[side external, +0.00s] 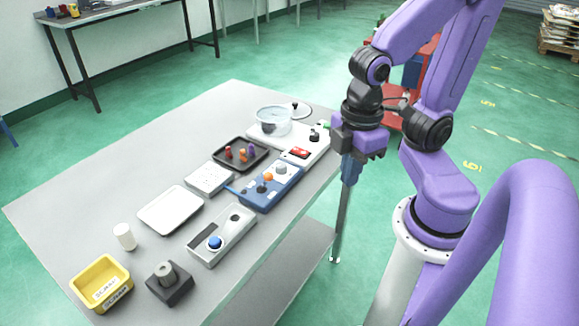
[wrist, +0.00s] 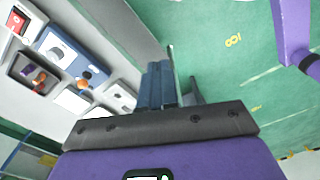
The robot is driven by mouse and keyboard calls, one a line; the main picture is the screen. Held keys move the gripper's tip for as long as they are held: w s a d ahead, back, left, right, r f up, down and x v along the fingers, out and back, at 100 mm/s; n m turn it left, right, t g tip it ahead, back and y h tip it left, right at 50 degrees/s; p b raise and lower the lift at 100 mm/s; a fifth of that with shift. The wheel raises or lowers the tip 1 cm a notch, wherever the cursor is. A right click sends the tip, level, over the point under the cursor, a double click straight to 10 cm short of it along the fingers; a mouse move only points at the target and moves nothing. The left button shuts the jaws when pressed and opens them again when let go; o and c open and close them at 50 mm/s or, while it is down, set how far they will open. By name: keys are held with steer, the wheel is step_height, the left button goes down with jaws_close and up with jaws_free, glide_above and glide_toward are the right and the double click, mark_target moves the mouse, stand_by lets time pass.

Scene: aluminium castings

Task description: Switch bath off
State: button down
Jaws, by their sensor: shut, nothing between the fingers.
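The bath is a clear round vessel (side external: 273,121) on a white base unit (side external: 262,134) at the far right part of the table. A red switch-like part (side external: 301,153) sits at the near end of the white unit; its position is too small to read. A black knob (side external: 315,136) stands farther back on it. My gripper (side external: 349,178) is shut and empty, pointing down beyond the table's right edge, to the right of the white unit and apart from it. In the wrist view its blue fingers (wrist: 161,82) are together, and a red part (wrist: 19,22) shows at upper left.
A blue control box (side external: 266,187) with an orange knob, a dark tray (side external: 240,154) with coloured pegs, a white tray (side external: 170,210) and a grey box with a blue button (side external: 215,242) stand nearby. A yellow bin (side external: 101,283) is at the near left. The table's left side is clear.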

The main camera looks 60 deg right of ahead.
steer(key=w+d+n, duration=0.1)
steer(key=w+d, duration=0.2)
steer(key=w, duration=0.5)
steer(key=w+d+n, duration=0.2)
steer(key=w+d, duration=0.1)
steer(key=w, duration=0.4)
steer(key=w+d+n, duration=0.1)
steer(key=w+d, duration=0.2)
steer(key=d, duration=0.4)
steer(key=w+d+f+n, duration=0.1)
steer(key=w+d, duration=0.3)
steer(key=d, duration=0.4)
steer(key=shift+w, duration=0.3)
steer(key=shift+a, duration=0.1)
